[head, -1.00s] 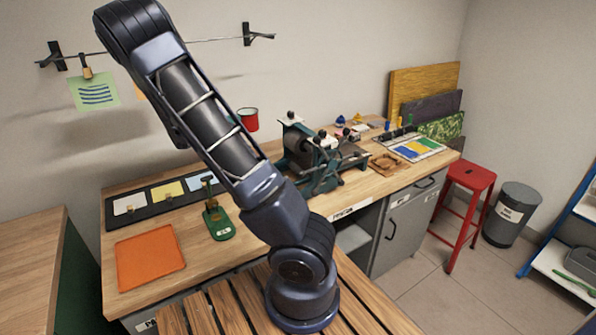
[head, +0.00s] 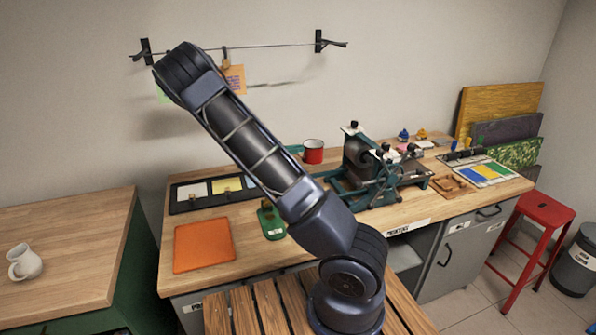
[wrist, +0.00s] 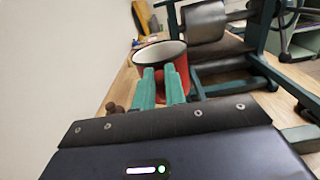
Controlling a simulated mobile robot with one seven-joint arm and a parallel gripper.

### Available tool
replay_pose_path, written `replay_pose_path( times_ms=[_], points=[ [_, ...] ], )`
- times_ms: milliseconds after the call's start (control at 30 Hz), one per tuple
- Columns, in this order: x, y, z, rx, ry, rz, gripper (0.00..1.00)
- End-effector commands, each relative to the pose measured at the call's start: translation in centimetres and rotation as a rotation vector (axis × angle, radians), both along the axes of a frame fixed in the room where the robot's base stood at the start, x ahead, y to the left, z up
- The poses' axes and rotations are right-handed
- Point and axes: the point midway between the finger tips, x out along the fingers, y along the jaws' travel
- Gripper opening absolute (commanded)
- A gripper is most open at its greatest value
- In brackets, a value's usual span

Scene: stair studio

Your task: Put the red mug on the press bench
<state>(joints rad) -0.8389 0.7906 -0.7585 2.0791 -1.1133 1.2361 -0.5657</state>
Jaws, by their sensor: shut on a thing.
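The red mug (head: 313,152) with a white inside is upright at the back of the wooden press bench (head: 225,213), just left of the green press (head: 370,165). My gripper (head: 295,148) reaches it from the left, mostly hidden behind my arm in the head view. In the wrist view, the green fingers of my gripper (wrist: 162,84) are closed at the near side of the red mug (wrist: 178,72). The mug's base is at or just above the bench top; I cannot tell whether it touches.
The press stands close on the mug's right. An orange sheet (head: 203,245), a green tool (head: 271,222) and a dark tray of cards (head: 187,205) lie on the left part. A red stool (head: 540,215) is at right.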

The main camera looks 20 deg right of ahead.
Motion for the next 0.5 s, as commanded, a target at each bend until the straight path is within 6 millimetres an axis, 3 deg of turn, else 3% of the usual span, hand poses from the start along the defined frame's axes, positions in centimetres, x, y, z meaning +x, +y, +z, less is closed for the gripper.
replay_pose_path(
  times_ms=[300, 500],
  points=[
    [0.0, 0.0, -5.0, -0.001, 0.002, 0.001, 0.0],
    [0.0, 0.0, -6.0, 0.0, 0.0, 0.001, 0.0]
  ],
)
